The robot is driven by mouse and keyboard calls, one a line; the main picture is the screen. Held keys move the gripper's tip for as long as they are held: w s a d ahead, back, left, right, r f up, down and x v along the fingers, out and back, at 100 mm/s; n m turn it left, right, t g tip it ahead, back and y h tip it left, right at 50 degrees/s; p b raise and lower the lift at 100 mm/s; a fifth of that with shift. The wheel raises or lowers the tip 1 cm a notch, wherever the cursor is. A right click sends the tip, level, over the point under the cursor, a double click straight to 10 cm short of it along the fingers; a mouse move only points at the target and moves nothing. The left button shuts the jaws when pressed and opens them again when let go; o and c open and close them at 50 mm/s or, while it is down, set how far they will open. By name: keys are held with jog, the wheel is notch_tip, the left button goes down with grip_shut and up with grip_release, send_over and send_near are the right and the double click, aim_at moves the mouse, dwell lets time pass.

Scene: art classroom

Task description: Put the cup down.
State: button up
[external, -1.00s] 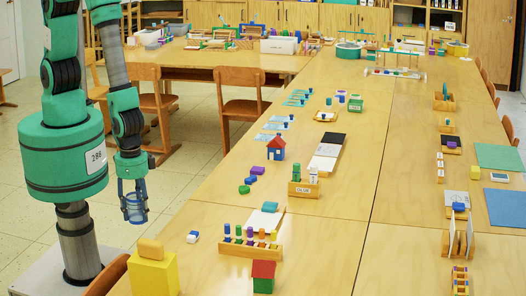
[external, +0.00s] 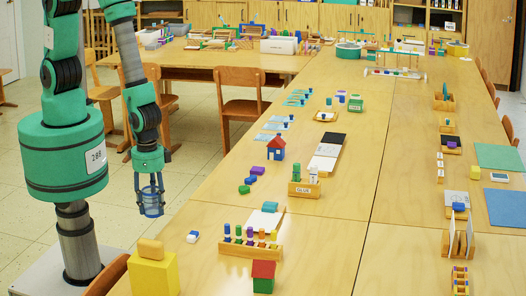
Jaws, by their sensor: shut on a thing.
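A blue cup (external: 152,207) hangs upright, as far as I can tell, between the fingers of my gripper (external: 150,196) in the external view. The gripper points down and is shut on the cup, and its fingers partly hide it. Cup and gripper appear in front of the tiled floor, just left of the long wooden table's (external: 205,262) left edge. Their exact height and distance from the table cannot be told from this view.
Near the table's left edge are a yellow block (external: 153,273), a small blue-and-white block (external: 193,237) and a wooden peg rack (external: 251,248). A red-roofed green house (external: 263,277) stands in front of the rack. Bare wood lies left of the purple block (external: 258,170).

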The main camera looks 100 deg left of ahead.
jog(key=shift+n, duration=0.7)
jog(key=w+a, duration=0.1)
jog(key=a, duration=0.2)
jog(key=w+a, duration=0.1)
jog(key=a, duration=0.3)
jog(key=w+a, duration=0.1)
jog(key=a, duration=0.3)
jog(key=shift+w+a+r, duration=0.1)
jog(key=shift+w+a, duration=0.1)
jog(key=shift+w, duration=0.15)
jog(key=shift+w, duration=0.1)
jog(key=b, duration=0.1)
send_over(222, 224)
jog(key=shift+a+f, duration=0.1)
jog(key=shift+f, duration=0.65)
jog(key=shift+f+b, duration=0.5)
jog(key=shift+f, duration=1.2)
jog(key=shift+f, duration=0.2)
jog(key=o, duration=1.1)
jog(key=shift+c, duration=0.2)
jog(key=shift+r, duration=0.1)
